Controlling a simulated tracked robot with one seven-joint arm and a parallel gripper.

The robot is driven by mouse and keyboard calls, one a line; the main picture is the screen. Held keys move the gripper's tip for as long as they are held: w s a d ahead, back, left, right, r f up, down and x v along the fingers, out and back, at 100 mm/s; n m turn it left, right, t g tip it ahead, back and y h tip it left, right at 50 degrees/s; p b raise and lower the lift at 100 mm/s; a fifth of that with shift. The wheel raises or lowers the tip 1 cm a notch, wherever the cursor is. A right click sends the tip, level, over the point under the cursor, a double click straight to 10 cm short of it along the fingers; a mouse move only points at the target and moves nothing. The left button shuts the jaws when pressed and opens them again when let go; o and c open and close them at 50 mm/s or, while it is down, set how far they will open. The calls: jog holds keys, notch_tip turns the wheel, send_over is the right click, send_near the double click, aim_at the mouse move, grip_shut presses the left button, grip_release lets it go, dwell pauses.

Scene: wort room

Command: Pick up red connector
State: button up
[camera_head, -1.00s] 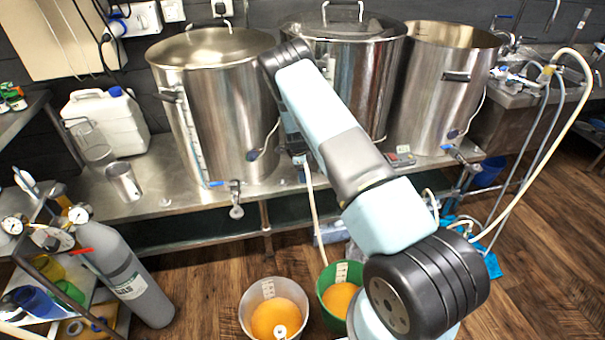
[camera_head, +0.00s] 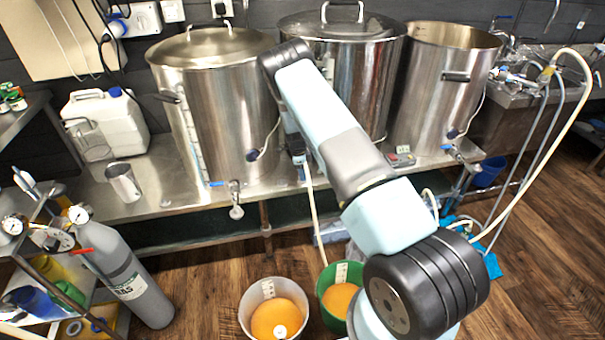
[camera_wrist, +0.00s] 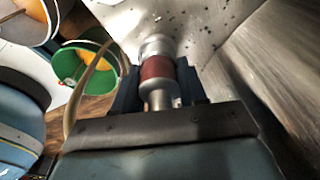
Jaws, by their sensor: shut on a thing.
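The red connector (camera_wrist: 157,68) shows in the wrist view as a red band between metal ends. My gripper (camera_wrist: 158,84) is shut on it, with a dark finger on each side. The connector's far metal end lies close to the steel surface; I cannot tell whether it touches.
Three steel pots, the left (camera_head: 225,110), middle (camera_head: 350,75) and right (camera_head: 430,90), stand on a steel bench (camera_head: 170,195). A pale hose (camera_head: 314,215) hangs toward a green bucket (camera_head: 327,285). A white bucket (camera_head: 250,310) stands beside it.

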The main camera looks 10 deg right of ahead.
notch_tip(320, 180, up, 10)
jog(key=shift+r, duration=0.1)
grip_shut()
dwell(0.4)
jog(key=shift+r, duration=2.15)
